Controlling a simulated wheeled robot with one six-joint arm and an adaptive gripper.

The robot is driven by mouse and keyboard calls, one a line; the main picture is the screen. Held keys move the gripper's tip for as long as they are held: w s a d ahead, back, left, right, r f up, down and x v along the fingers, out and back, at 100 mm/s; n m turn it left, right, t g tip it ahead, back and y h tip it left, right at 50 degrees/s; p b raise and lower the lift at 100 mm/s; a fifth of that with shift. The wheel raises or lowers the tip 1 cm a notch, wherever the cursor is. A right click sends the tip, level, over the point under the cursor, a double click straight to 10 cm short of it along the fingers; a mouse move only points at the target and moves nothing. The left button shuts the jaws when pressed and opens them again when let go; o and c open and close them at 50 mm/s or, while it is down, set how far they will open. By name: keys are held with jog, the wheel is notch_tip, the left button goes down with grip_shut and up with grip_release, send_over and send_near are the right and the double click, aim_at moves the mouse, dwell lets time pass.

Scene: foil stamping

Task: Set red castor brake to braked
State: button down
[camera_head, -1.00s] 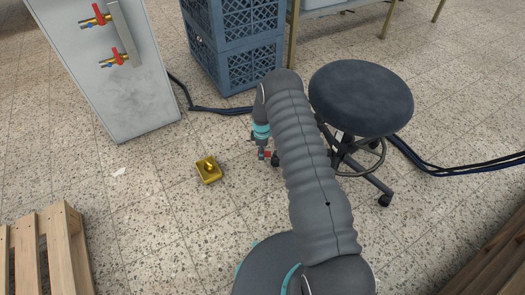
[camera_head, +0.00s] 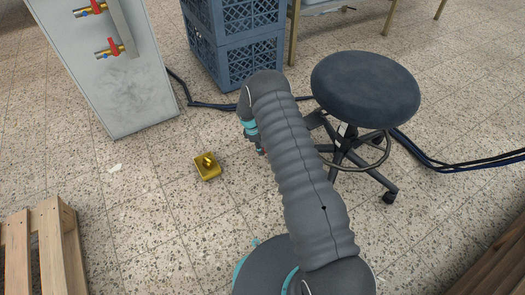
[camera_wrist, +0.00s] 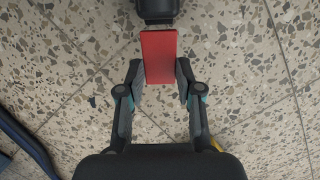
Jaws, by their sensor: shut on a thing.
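The red castor brake (camera_wrist: 160,57) is a flat red pedal in the wrist view, joined to a dark castor part (camera_wrist: 157,10) at the top edge. My gripper (camera_wrist: 161,78) has one finger on each side of the pedal's near end and is shut on it. The pedal's tilt is hard to judge from above. In the head view the stool (camera_head: 365,88) with a round dark seat stands right of my arm. My arm hides the gripped castor there, and only a bit of my wrist shows at its left.
A brass block (camera_head: 207,167) lies on the floor left of my arm. A grey cabinet with red-handled valves (camera_head: 98,75), blue crates (camera_head: 253,60) and dark cables (camera_head: 213,105) are behind. A wooden pallet (camera_head: 45,240) is at the lower left.

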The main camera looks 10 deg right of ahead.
jog(key=f+h+b, duration=0.1)
jog(key=h+b, duration=0.1)
jog(key=shift+a+f+g+b, duration=0.2)
jog(key=shift+g+b, duration=0.1)
jog(key=c, duration=1.9)
grip_release()
jog(key=shift+w+r, duration=0.1)
jog(key=shift+r, duration=0.05)
jog(key=shift+h, duration=0.3)
grip_shut()
jog(key=o, duration=1.1)
grip_release()
jog(key=shift+o, duration=0.2)
jog(key=shift+r, duration=0.15)
jog(key=v, duration=1.1)
jog(key=shift+w+r, duration=0.15)
jog(key=shift+r, duration=0.2)
jog(key=shift+a, duration=0.1)
